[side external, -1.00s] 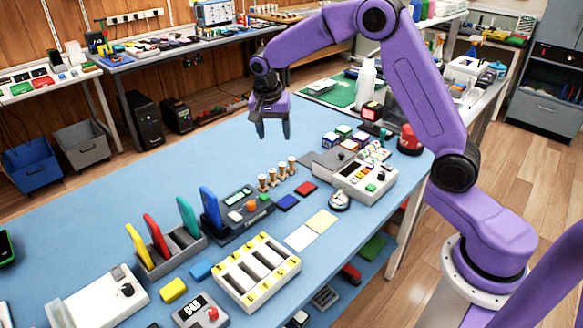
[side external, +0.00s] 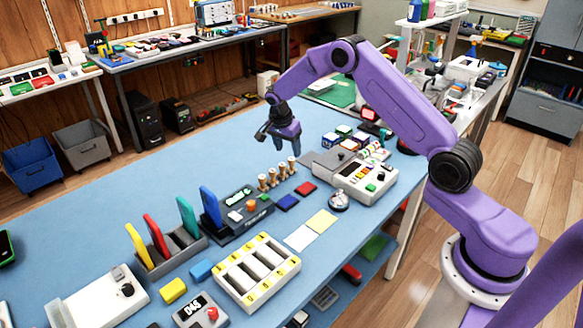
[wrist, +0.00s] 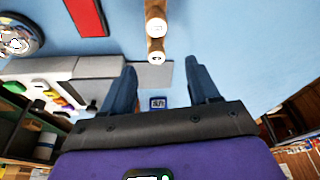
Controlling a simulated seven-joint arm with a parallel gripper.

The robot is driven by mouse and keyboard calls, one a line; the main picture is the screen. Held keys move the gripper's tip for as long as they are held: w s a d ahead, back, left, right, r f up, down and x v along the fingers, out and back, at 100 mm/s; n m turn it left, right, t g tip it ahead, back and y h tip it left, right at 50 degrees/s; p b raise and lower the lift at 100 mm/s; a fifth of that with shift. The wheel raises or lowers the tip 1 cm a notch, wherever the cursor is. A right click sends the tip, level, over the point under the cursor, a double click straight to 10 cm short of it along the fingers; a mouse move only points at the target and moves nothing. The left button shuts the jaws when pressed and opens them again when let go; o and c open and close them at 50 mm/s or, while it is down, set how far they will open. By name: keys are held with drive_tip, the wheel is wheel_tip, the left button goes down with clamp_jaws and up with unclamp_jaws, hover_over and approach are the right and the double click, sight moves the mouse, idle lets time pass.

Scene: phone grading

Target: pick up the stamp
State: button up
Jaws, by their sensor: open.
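Several wooden-handled stamps with pale tops stand upright in a row on the blue table, in the middle of the side view; the far one (side external: 291,163) is closest to my gripper. I cannot tell which one the task means. My gripper (side external: 288,147) is open and empty, a little above the table and just behind the far end of the row. In the wrist view, the gripper's dark blue fingers (wrist: 161,70) are apart, with nothing between them. Two stamps (wrist: 156,27) show ahead of the fingertips, at the top middle, their pale round ends facing the camera.
Red (side external: 306,188) and blue (side external: 287,202) pads lie right of the stamps. A silver bell (side external: 339,201) and a grey keypad device (side external: 364,182) stand further right, coloured cubes (side external: 330,139) behind. A dark console (side external: 238,208) is in front-left. The table left of my gripper is clear.

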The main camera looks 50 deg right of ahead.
sight(291, 159)
drive_tip(key=shift+s+x, duration=0.2)
drive_tip(key=shift+x, duration=3.75)
clamp_jaws()
